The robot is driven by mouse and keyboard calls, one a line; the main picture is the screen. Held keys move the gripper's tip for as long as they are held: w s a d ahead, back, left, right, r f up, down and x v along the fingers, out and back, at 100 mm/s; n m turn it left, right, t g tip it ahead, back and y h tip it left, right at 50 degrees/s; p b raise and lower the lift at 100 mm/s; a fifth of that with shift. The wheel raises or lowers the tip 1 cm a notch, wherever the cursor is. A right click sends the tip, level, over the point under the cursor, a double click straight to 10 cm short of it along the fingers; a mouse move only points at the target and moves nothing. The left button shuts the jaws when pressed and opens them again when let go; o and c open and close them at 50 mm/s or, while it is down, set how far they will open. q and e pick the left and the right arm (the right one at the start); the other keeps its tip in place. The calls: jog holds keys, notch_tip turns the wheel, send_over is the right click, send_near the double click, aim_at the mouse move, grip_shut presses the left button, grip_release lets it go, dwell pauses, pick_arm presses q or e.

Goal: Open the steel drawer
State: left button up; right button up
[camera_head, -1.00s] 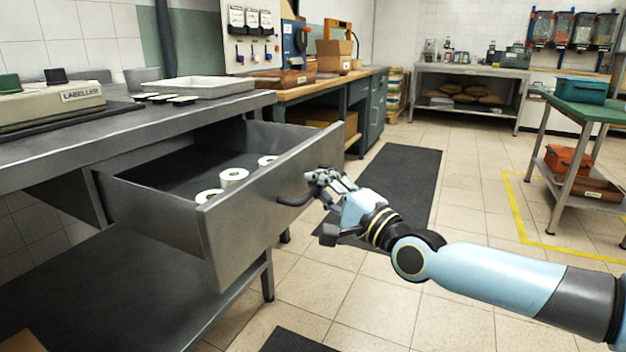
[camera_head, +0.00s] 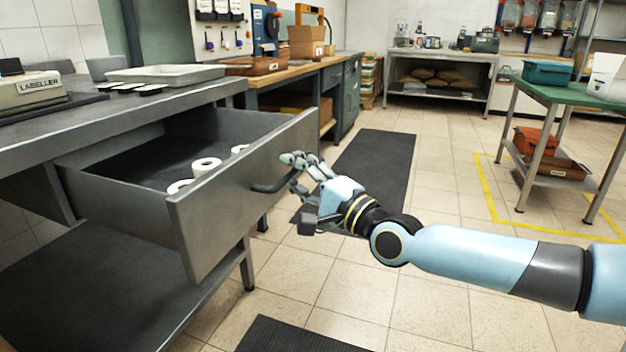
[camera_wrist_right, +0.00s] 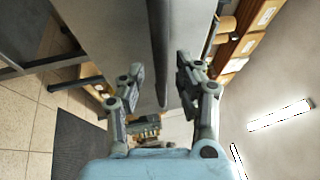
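The steel drawer (camera_head: 222,210) under the steel bench stands pulled well out, with white rolls (camera_head: 206,165) inside. Its dark bar handle (camera_head: 268,188) is on the front panel. My right gripper (camera_head: 299,176) is at the handle's right end, in front of the panel. In the right wrist view the fingers of my right gripper (camera_wrist_right: 160,92) are spread apart, with the dark handle (camera_wrist_right: 158,55) between and beyond them and gaps on both sides. My left gripper is not in view.
The steel bench (camera_head: 150,105) carries a labeller (camera_head: 35,92) and a pale tray (camera_head: 178,70). Dark mats (camera_head: 375,165) lie on the tiled floor. A green-topped table (camera_head: 570,95) stands at right inside yellow floor lines. The floor between is open.

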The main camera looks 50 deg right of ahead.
jog(key=s+f, duration=0.2)
jog(key=s, duration=0.9)
